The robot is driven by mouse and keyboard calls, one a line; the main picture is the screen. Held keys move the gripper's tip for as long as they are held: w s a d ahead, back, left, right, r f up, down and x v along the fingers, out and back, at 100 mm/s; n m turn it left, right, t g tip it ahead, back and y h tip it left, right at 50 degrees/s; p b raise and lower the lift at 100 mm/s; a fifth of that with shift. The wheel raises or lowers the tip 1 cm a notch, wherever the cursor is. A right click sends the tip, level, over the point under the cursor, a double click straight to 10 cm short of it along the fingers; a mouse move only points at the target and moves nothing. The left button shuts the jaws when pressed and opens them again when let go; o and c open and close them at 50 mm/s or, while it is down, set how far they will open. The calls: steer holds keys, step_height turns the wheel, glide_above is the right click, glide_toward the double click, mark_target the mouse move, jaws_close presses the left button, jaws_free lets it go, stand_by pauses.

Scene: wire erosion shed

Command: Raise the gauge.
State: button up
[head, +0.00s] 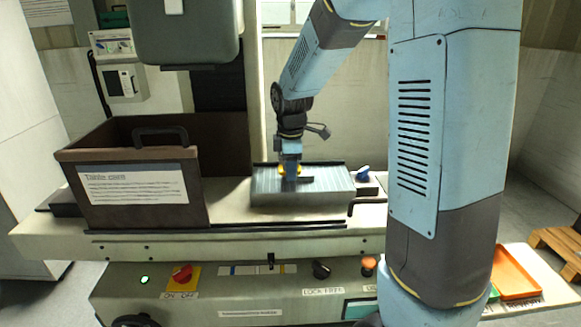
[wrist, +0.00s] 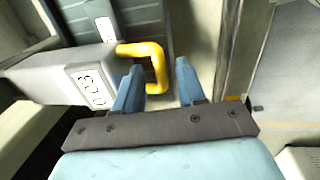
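The gauge (wrist: 88,82) is a pale grey body with a numbered label, at the left of the wrist view. A yellow loop handle (wrist: 157,60) sticks out from its right end. My gripper (wrist: 158,68) has its two blue fingers apart, one on each side of the handle's outer bar, with gaps showing between bar and fingers. In the head view my gripper (head: 291,176) is low over the grey ribbed block (head: 325,198), with bits of yellow (head: 283,170) beside the fingers. The gauge is mostly hidden there.
A brown box (head: 232,150) with a dark handle and a "Table care" label stands left of the block on the machine table. A blue knob (head: 363,172) is at the block's right. The machine head (head: 185,35) hangs above the box. Controls (head: 182,275) line the front panel.

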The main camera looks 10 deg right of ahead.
steer(key=shift+c, duration=0.2)
jaws_close()
steer(key=shift+a+r, duration=0.1)
steer(key=shift+r, duration=0.05)
stand_by(0.3)
